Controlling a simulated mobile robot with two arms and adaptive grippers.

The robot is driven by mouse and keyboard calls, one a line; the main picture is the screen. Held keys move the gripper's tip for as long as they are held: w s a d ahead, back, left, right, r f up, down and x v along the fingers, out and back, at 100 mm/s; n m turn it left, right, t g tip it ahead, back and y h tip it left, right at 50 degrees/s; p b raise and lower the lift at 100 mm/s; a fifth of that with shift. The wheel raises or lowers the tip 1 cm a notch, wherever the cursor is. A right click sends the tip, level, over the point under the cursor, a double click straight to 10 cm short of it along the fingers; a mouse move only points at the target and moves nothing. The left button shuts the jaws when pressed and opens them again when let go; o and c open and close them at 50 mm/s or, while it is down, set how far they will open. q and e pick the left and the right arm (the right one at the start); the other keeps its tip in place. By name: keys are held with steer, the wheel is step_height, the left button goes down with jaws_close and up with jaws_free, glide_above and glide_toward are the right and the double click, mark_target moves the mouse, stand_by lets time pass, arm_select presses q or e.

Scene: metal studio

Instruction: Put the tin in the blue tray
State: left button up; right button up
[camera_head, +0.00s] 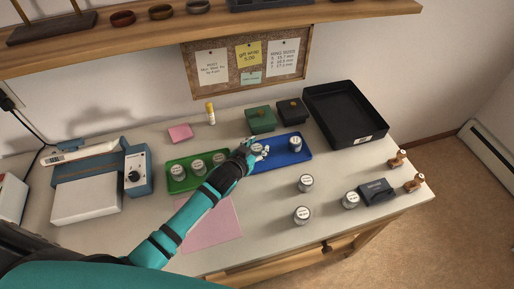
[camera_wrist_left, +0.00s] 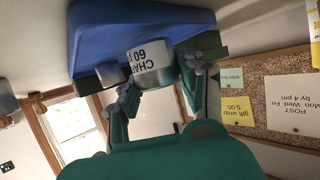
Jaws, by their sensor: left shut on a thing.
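My left gripper (camera_head: 262,151) is over the left end of the blue tray (camera_head: 284,158). It is shut on a tin (camera_wrist_left: 150,62), white-labelled, which shows between the fingers in the left wrist view, right against or close to the blue tray (camera_wrist_left: 120,22); I cannot tell whether it touches. In the head view the held tin is mostly hidden by the hand. Another tin (camera_head: 295,144) stands at the right of the blue tray. Several other tins stand in the green tray (camera_head: 172,189) and on the table, such as this tin (camera_head: 306,183). My right gripper is not in view.
A large black tray (camera_head: 375,139) stands at the back right, beside green (camera_head: 260,119) and black boxes. A pink sheet (camera_head: 210,226) lies under my left arm.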

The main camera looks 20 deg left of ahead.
arm_select(q)
steer(key=shift+f, duration=0.45)
steer(key=shift+f, duration=0.1)
steer(key=o, duration=1.1)
steer(key=shift+o, duration=0.2)
steer(key=shift+s+r, duration=0.1)
steer(key=shift+r, duration=0.1)
steer(key=v, duration=1.2)
steer(key=shift+f, duration=0.1)
